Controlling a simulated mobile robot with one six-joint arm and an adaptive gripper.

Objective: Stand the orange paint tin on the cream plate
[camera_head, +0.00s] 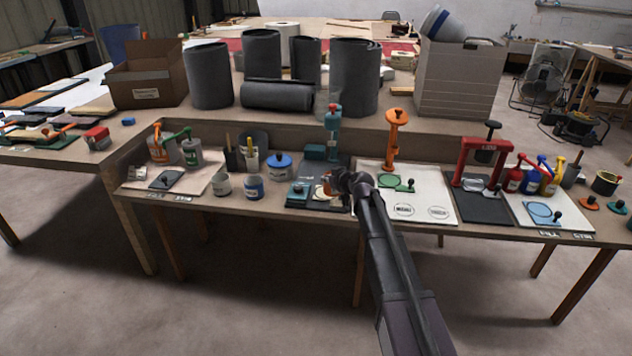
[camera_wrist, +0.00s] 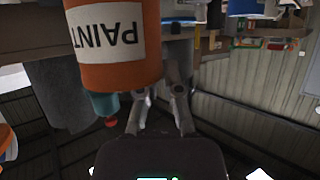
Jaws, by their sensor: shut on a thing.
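The orange paint tin (camera_wrist: 108,62) fills the upper left of the wrist view, its white PAINT label upside down in the picture. My gripper (camera_wrist: 162,92) is shut on the tin; the exact contact is hard to see. In the head view my gripper (camera_head: 347,184) is over the bench, by a dark mat, with a small orange part of the tin (camera_head: 328,180) showing at its left. A small cream round patch (camera_head: 320,193) shows on the dark mat, partly hidden. A pale cream board (camera_head: 441,190) lies right of my gripper. I cannot tell which is the cream plate.
A teal stand (camera_head: 333,125) rises behind my gripper and an orange stand (camera_head: 394,138) to its right. A red frame (camera_head: 483,160) stands further right. A blue pot (camera_head: 279,166) and tins stand left. Large grey rolls (camera_head: 353,78) stand on the table behind.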

